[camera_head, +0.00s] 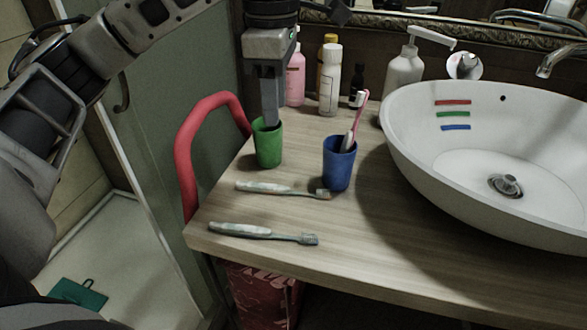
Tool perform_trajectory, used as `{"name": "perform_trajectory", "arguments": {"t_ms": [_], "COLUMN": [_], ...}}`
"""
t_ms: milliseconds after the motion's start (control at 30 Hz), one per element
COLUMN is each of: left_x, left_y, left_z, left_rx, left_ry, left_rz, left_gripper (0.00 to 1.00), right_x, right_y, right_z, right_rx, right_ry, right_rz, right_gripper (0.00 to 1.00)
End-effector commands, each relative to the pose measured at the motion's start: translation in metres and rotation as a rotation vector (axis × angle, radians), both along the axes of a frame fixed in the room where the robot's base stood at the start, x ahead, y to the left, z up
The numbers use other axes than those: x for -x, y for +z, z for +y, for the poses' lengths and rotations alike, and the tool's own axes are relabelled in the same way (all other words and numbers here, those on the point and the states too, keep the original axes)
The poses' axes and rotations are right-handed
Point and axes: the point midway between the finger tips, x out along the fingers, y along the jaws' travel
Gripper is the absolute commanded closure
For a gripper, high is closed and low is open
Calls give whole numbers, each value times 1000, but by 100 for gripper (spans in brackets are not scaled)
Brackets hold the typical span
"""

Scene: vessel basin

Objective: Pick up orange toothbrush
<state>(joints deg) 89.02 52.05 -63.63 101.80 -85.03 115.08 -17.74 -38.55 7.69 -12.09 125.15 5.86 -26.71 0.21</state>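Two toothbrushes lie flat on the wooden counter. The farther one (282,190) has a pale handle with faint orange-brown tones and a brownish head pointing right. The nearer one (262,233) is pale grey-teal, its head also to the right. No toothbrush looks plainly orange. A pink-red and white toothbrush (359,113) stands in the blue cup (340,167). My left gripper (270,118) points down at the green cup (268,148), its tip at or inside the rim. The tip is partly hidden, and I cannot tell whether it is open or holds anything. My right gripper is out of view.
Bottles, including a white one (330,80) and a pink one (295,78), stand behind the cups. A white soap dispenser (404,72) stands behind the white basin (480,150) on the right. A red rail (186,150) curves beside the counter's left edge.

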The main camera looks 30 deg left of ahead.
Motion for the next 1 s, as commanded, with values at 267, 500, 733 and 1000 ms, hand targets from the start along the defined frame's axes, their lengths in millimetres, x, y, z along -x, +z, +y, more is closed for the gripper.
{"name": "perform_trajectory", "arguments": {"t_ms": [267, 500, 733, 1000], "left_x": [1, 1, 1, 2], "left_y": [-48, -93, -109, -147], "left_z": [1, 0, -1, -7], "left_rx": [-4, -3, -1, -2], "left_ry": [0, 0, -1, 0], "left_rz": [6, 4, 2, 3], "left_gripper": [61, 61, 61, 61], "right_x": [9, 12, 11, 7], "right_y": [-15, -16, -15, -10], "right_z": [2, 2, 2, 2], "right_rx": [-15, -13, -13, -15], "right_ry": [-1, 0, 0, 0], "right_rz": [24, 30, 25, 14], "right_gripper": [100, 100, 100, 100]}}
